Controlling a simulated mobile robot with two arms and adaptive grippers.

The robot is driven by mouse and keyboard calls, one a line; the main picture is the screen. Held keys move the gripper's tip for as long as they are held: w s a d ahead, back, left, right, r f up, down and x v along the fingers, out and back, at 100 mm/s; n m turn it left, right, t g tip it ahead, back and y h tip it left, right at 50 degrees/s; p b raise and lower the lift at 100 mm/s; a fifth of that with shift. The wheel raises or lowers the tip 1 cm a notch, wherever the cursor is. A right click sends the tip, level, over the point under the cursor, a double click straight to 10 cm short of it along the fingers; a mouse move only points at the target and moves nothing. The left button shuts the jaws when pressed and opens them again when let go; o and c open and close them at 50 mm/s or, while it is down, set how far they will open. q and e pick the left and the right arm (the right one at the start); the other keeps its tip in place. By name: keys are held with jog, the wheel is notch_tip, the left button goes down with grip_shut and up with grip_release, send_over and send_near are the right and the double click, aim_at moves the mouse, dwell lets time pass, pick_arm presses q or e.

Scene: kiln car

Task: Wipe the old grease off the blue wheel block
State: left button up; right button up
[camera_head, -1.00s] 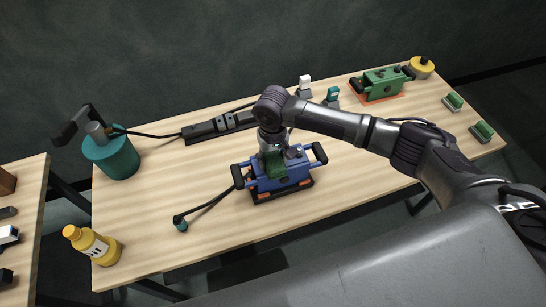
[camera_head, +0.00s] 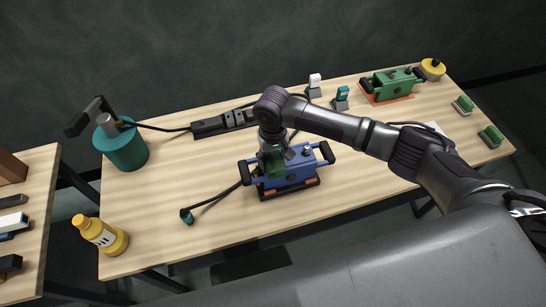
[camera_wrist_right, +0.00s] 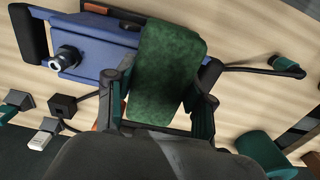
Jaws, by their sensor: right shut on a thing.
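The blue wheel block (camera_head: 294,176) stands near the middle of the wooden table, with black handles at both ends and orange parts low on its sides. It also shows in the right wrist view (camera_wrist_right: 100,54). My right gripper (camera_head: 270,156) is shut on a dark green pad (camera_wrist_right: 165,70), which lies between the two fingers in the wrist view. In the head view the green pad (camera_head: 273,162) is at the left part of the block, over its top and near side. I cannot tell whether it presses on the surface. No grease is clearly visible. My left gripper is not in view.
A teal canister (camera_head: 124,150) and a yellow bottle (camera_head: 102,236) stand at left. A dark rail (camera_head: 222,123) lies behind the block. A cable runs left from the blue block.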

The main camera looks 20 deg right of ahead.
aim_at(287, 164)
jog(key=shift+f+b, duration=0.3)
jog(key=shift+f, duration=0.6)
dwell(0.9)
jog(key=shift+d+r+p, duration=0.15)
jog(key=shift+d+p, duration=0.5)
jog(key=shift+d, duration=0.3)
jog(key=shift+d+p, duration=0.5)
jog(key=shift+d, duration=0.8)
jog(key=shift+a, duration=1)
jog(key=shift+s+a+f+p, duration=0.1)
jog(key=shift+a+p, duration=0.05)
jog(key=shift+a, duration=0.5)
jog(key=shift+a+f+p, duration=0.1)
jog(key=shift+a+p, duration=0.05)
jog(key=shift+a, duration=0.5)
